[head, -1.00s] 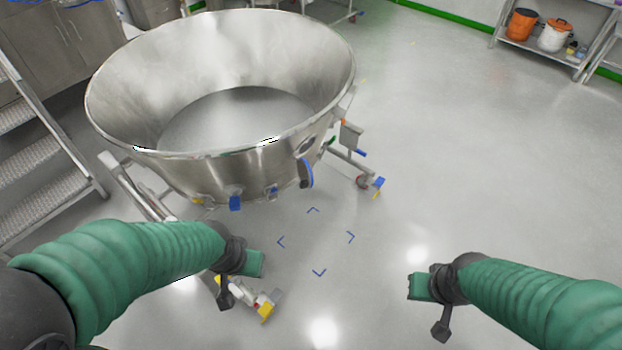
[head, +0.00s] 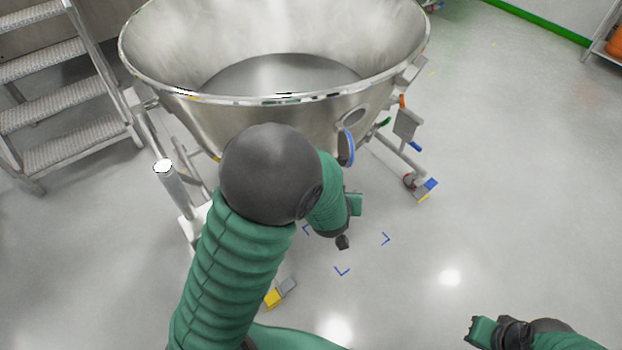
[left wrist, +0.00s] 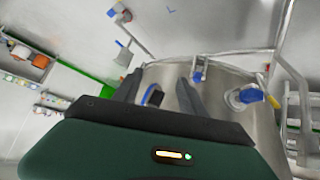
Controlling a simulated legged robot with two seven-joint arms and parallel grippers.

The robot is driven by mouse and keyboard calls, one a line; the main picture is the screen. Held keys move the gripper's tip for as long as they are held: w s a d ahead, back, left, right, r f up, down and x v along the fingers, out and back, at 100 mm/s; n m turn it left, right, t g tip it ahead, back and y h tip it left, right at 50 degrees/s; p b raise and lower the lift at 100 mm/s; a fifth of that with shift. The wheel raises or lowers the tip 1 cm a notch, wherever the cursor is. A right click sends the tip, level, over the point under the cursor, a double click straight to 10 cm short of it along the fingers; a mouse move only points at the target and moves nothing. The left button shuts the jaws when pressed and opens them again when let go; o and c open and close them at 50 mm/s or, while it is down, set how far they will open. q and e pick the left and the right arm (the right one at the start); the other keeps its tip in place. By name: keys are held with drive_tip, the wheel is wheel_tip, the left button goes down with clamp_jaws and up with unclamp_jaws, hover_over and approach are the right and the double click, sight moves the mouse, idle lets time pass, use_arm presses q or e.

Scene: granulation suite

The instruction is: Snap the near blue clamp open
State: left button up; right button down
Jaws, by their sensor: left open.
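Several blue clamp parts show on the steel bowl (head: 190,115). In the head view one long blue handle (head: 347,148) stands at the bowl's right side; my left arm hides the bowl's lower front. In the left wrist view a dark part with a blue edge (left wrist: 153,95) appears between the open fingers of my left gripper (left wrist: 160,88), apart from them. I cannot tell which is the near clamp. My right gripper (head: 478,331) is low at right, away from the bowl.
Metal steps (head: 55,100) stand at the left. The bowl's wheeled frame (head: 415,185) reaches out at right, with a yellow-marked caster part (head: 273,298) near my left arm. Blue corner marks (head: 342,271) lie on the floor.

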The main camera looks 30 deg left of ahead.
use_arm(q)
drive_tip(key=w+a+f+n+t+y+b, duration=0.1)
drive_tip(key=a+f+n+t+y+b, duration=0.1)
drive_tip(key=a+f+y+b, duration=0.45)
drive_tip(key=w+a+f+n+t+y+b, duration=0.2)
drive_tip(key=f+y+b, duration=0.2)
drive_tip(key=f+b, duration=0.6)
drive_tip(key=b+x, duration=0.2)
drive_tip(key=x, duration=0.3)
drive_tip(key=b+x, duration=0.2)
drive_tip(key=x, duration=0.3)
drive_tip(key=b+x, duration=0.2)
drive_tip(key=x, duration=0.4)
drive_tip(key=shift+a+r, duration=0.1)
drive_tip(key=shift+r, duration=0.25)
drive_tip(key=shift+w+a+r, duration=0.1)
drive_tip(key=shift+w+a, duration=0.05)
drive_tip(key=shift+a, duration=0.05)
use_arm(e)
drive_tip(key=s+x, duration=0.3)
drive_tip(key=x, duration=0.9)
drive_tip(key=s+f+x, duration=0.1)
drive_tip(key=s+x, duration=0.1)
drive_tip(key=x, duration=1.1)
drive_tip(key=shift+s+a+f, duration=0.15)
drive_tip(key=shift+s+f, duration=0.2)
drive_tip(key=shift+f, duration=0.05)
use_arm(q)
clamp_jaws()
